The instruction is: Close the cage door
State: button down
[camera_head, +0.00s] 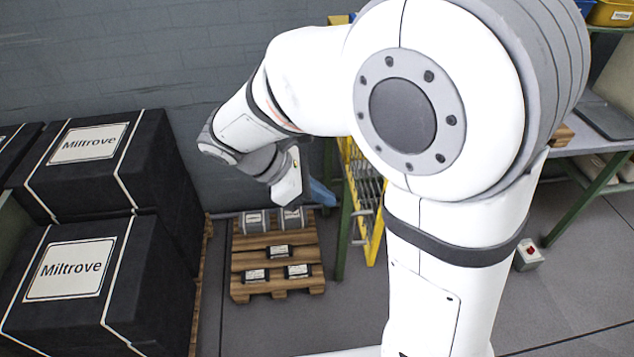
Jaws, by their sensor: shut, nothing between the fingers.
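The cage door (372,205) is a yellow frame with wire mesh, standing beside a green post. It is seen at a steep angle and mostly hidden behind my arm. I cannot tell how far it stands open. My gripper (297,188) is small in the picture, at the end of my arm, left of the yellow frame. It is shut and empty. Its fingertips are hard to make out, and I cannot tell whether it touches the door.
A wooden pallet (277,264) with several grey labelled parts lies on the floor below my gripper. Large black Miltrove boxes (80,270) stand at left. A workbench (590,140) is at right, with a small red-button box (527,256) on the floor. A blue piece (321,193) shows beside my gripper.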

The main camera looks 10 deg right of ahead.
aim_at(375, 212)
jog(key=d+f, duration=0.1)
jog(key=d, duration=0.1)
jog(key=d+f, duration=0.1)
jog(key=d, duration=0.1)
jog(key=d+f, duration=0.1)
jog(key=d, duration=0.1)
jog(key=shift+s+d+f, duration=0.15)
jog(key=shift+d+f, duration=0.1)
jog(key=shift+d, duration=0.55)
jog(key=shift+d, duration=0.1)
